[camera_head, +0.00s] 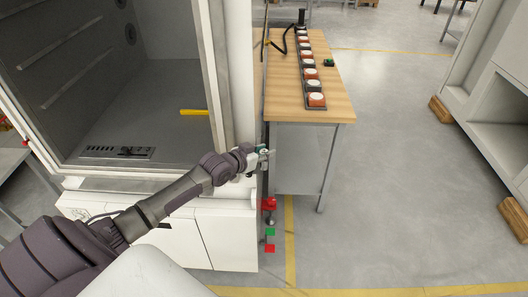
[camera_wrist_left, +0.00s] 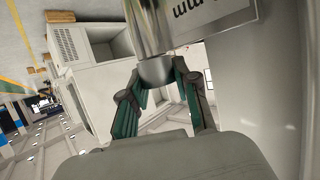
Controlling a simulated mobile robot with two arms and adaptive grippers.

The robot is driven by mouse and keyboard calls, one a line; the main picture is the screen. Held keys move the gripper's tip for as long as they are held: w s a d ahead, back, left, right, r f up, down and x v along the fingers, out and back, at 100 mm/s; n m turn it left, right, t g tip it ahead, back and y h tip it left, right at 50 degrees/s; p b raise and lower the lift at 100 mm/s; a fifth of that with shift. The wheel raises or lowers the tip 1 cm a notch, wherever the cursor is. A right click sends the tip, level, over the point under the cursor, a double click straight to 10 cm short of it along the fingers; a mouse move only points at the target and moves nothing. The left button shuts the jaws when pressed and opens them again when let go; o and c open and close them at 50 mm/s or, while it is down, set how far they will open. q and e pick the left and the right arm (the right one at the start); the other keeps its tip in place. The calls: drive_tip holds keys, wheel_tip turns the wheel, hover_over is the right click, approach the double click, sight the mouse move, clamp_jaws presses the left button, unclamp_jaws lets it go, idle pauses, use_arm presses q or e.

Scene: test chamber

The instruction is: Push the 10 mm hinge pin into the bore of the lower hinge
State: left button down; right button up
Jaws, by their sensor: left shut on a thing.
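My left gripper (camera_head: 264,157) is beside the front right edge of the white test chamber (camera_head: 235,100). In the left wrist view its green-padded fingers (camera_wrist_left: 162,98) stand on both sides of the rounded end of a bright metal cylinder, which I take to be the hinge pin (camera_wrist_left: 152,68). The gripper is shut on it. In the head view the pin is too small to make out behind the fingers. I cannot clearly pick out the lower hinge or its bore. My right gripper is not in view.
A wooden-topped table (camera_head: 325,112) with a row of red and black units stands right of the chamber. A red part (camera_head: 268,204) sits low by the chamber's corner. A yellow bar (camera_head: 193,112) lies inside the chamber.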

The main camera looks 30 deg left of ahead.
use_arm(q)
drive_tip(key=c, duration=0.8)
unclamp_jaws()
drive_tip(key=shift+f, duration=0.15)
drive_tip(key=shift+o, duration=0.2)
drive_tip(key=shift+s, duration=0.15)
drive_tip(key=v, duration=1.1)
drive_tip(key=shift+s, duration=0.35)
